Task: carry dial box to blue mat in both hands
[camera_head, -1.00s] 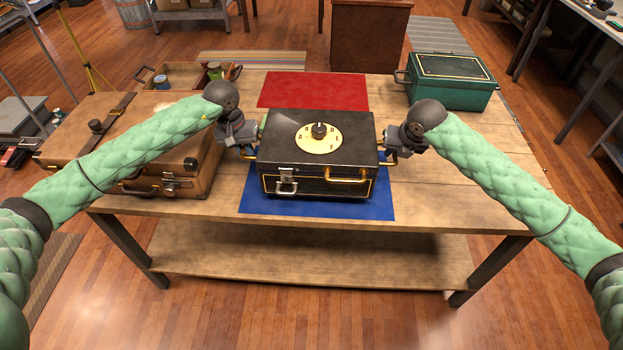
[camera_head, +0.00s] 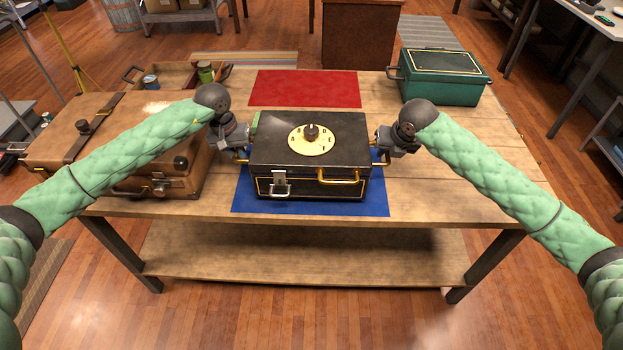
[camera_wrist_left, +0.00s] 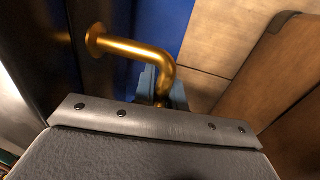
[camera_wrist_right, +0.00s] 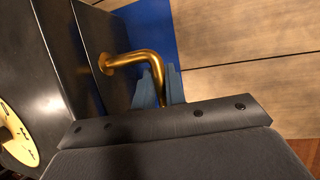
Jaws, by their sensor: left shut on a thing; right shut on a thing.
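The dial box (camera_head: 275,160) is black with gold trim, a round cream dial on its lid and a clasp in front. It is over the blue mat (camera_head: 375,204), whose edges show at the front and both sides. I cannot tell whether its base touches the mat. My left gripper (camera_head: 244,153) is shut on the brass handle (camera_wrist_left: 135,48) at the box's left end. My right gripper (camera_head: 381,155) is shut on the brass handle (camera_wrist_right: 135,57) at its right end. The fingertips are partly hidden in both wrist views.
A red mat (camera_head: 305,88) lies behind the box. A green box (camera_head: 440,78) stands at the table's back right. A brown case (camera_head: 125,140) and an open wooden crate (camera_head: 168,78) are on the left. The table's right front (camera_head: 450,190) is clear.

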